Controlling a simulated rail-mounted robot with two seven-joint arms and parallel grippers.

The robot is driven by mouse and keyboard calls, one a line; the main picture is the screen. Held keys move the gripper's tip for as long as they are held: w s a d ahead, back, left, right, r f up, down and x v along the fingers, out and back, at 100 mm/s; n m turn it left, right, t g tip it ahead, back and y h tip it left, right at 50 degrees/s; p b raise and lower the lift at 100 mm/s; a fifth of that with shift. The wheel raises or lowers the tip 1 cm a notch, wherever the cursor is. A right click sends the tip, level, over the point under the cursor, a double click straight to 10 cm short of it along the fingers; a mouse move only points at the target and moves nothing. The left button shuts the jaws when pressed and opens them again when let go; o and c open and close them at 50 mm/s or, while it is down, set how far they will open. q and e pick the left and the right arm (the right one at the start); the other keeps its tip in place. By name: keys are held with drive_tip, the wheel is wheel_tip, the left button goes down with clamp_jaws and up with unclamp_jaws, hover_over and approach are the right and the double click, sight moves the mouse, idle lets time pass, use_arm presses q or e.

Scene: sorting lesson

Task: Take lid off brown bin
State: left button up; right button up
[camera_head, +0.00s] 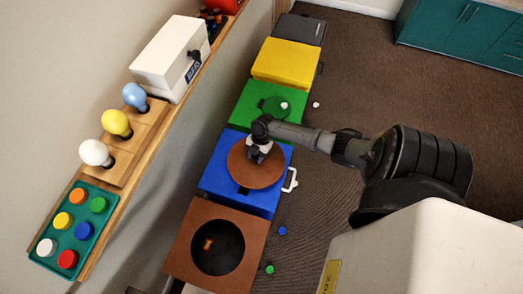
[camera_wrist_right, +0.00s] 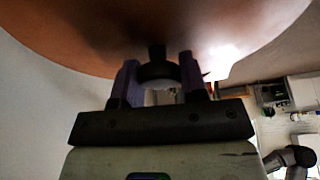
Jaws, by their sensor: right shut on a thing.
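The brown lid (camera_head: 240,167), a round disc, is over the blue bin (camera_head: 213,178) in the head view, away from the brown bin's opening. My right gripper (camera_head: 257,153) is shut on the lid's dark knob. In the right wrist view the lid (camera_wrist_right: 90,40) fills the top and the gripper (camera_wrist_right: 160,80) has a finger on each side of the knob. I cannot tell whether the lid touches the blue bin. The brown bin (camera_head: 183,262) stands open below it, with a small orange-brown piece (camera_head: 208,245) inside its round dark hole. My left gripper is not seen.
Green (camera_head: 246,100), yellow (camera_head: 285,64) and dark grey (camera_head: 300,30) bins continue the row. Small caps lie on the floor to the right. A wooden shelf at left holds a teal tray (camera_head: 45,253), bulbs and a white box (camera_head: 168,50).

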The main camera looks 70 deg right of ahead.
drive_tip(key=shift+w+d+r, duration=0.15)
drive_tip(key=shift+w+d, duration=0.05)
drive_tip(key=shift+w, duration=0.3)
drive_tip(key=shift+w+a+m, duration=0.1)
drive_tip(key=shift+w+m, duration=0.05)
drive_tip(key=shift+m, duration=0.15)
drive_tip(key=shift+w+a+f, duration=0.1)
drive_tip(key=shift+a+f, duration=0.2)
drive_tip(key=shift+a, duration=0.05)
drive_tip(key=shift+a+f+b, duration=0.15)
drive_tip(key=shift+f+b, duration=0.05)
drive_tip(key=shift+b, duration=0.15)
drive_tip(key=shift+d+f+b, duration=0.25)
drive_tip(key=shift+f+b, duration=1.35)
drive_tip(key=shift+f, duration=0.15)
drive_tip(key=shift+f+b, duration=1)
drive_tip(key=shift+f, duration=0.15)
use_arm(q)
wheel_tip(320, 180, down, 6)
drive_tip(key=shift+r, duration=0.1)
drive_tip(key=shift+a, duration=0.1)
